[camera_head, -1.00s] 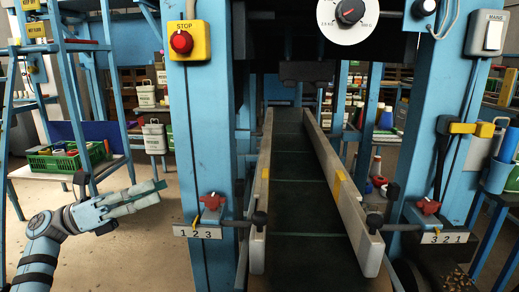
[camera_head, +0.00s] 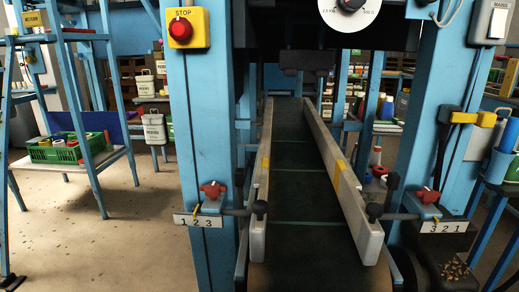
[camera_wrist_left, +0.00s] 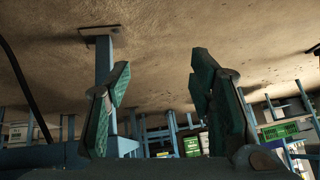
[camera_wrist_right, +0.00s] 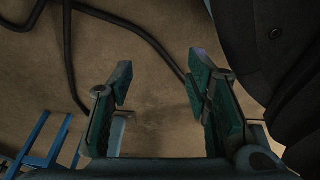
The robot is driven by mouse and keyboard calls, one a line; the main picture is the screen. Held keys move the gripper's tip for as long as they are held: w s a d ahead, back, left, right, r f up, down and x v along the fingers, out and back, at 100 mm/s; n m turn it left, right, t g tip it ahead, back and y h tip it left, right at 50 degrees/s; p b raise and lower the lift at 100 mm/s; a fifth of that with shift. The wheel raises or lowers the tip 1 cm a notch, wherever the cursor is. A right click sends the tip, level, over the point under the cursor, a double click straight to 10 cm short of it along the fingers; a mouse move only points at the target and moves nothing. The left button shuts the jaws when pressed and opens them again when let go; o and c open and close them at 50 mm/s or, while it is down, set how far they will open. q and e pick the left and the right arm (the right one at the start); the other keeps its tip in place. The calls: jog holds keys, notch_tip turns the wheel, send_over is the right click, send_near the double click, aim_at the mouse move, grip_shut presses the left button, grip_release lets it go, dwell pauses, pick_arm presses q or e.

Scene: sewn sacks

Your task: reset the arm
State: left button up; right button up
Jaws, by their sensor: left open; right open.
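My left gripper (camera_wrist_left: 160,100) shows in the left wrist view with its two green-padded fingers spread apart and nothing between them. Beyond it are the bare floor and, upside down, blue frames and shelves. My right gripper (camera_wrist_right: 160,95) shows in the right wrist view, also open and empty, over bare brown floor. Neither gripper shows in the head view now. No sack is seen in any view.
A blue machine frame with a conveyor chute (camera_head: 300,190) stands ahead. Clamps with red knobs (camera_head: 213,190) jut from its posts. A green crate (camera_head: 66,151) sits on a shelf at left. Black hoses (camera_wrist_right: 130,40) lie on the floor. Open floor (camera_head: 110,230) is at left.

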pick_arm(q)
jog(key=s+d+f+g, duration=0.1)
jog(key=s+d+f, duration=0.15)
jog(key=s, duration=0.55)
jog(key=s+d+f+g+h+p, duration=0.1)
jog(key=s+f+g, duration=0.15)
jog(key=s, duration=0.55)
jog(key=s+d+f+g, duration=0.1)
jog(key=s+d+f, duration=0.15)
jog(key=s, duration=0.55)
jog(key=s+r+g+p, duration=0.1)
jog(key=s+r+p, duration=0.3)
jog(key=r+p, duration=0.5)
jog(key=s+a+r+p, duration=0.1)
jog(key=s+r+p, duration=0.4)
jog(key=r+p, duration=0.5)
jog(key=shift+s+g+p, duration=0.2)
jog(key=shift+g+p, duration=0.15)
jog(key=shift+p, duration=1.55)
pick_arm(e)
jog(key=s+r+g, duration=0.1)
jog(key=s+r, duration=0.4)
jog(key=r, duration=0.5)
jog(key=s+r+g, duration=0.1)
jog(key=s+r, duration=0.4)
jog(key=r, duration=0.5)
jog(key=shift+d+n, duration=0.2)
jog(key=shift+n, duration=0.1)
jog(key=shift+s+r, duration=0.1)
